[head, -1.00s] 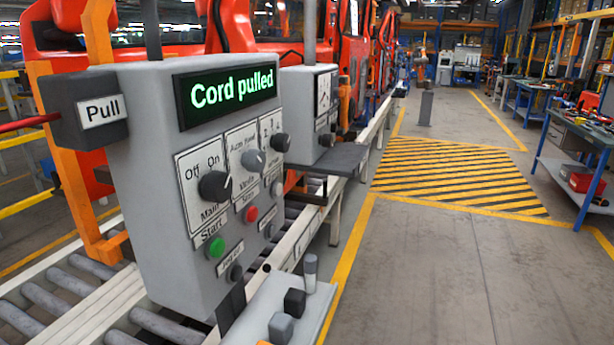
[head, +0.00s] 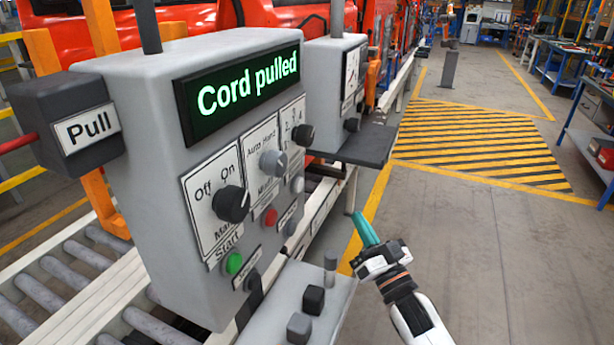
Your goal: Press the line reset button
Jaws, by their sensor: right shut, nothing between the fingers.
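A grey control box (head: 150,200) stands at the left, its screen (head: 240,92) reading "Cord pulled". Its front has a green button (head: 234,263) marked Start, a red button (head: 270,217), a dark button (head: 253,281) below a small label, a second dark button (head: 291,228) and a grey button (head: 298,184). The small labels are too blurred to read surely, so I cannot tell which is reset. My right gripper (head: 359,220), with teal fingers, is shut and empty, right of the box and apart from it. My left gripper is out of view.
Black knobs (head: 231,204) stick out of the box. A pull-cord unit (head: 75,115) is on its left side. A second box with a dark shelf (head: 362,148) stands behind. A grey ledge with small blocks (head: 314,299) is below.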

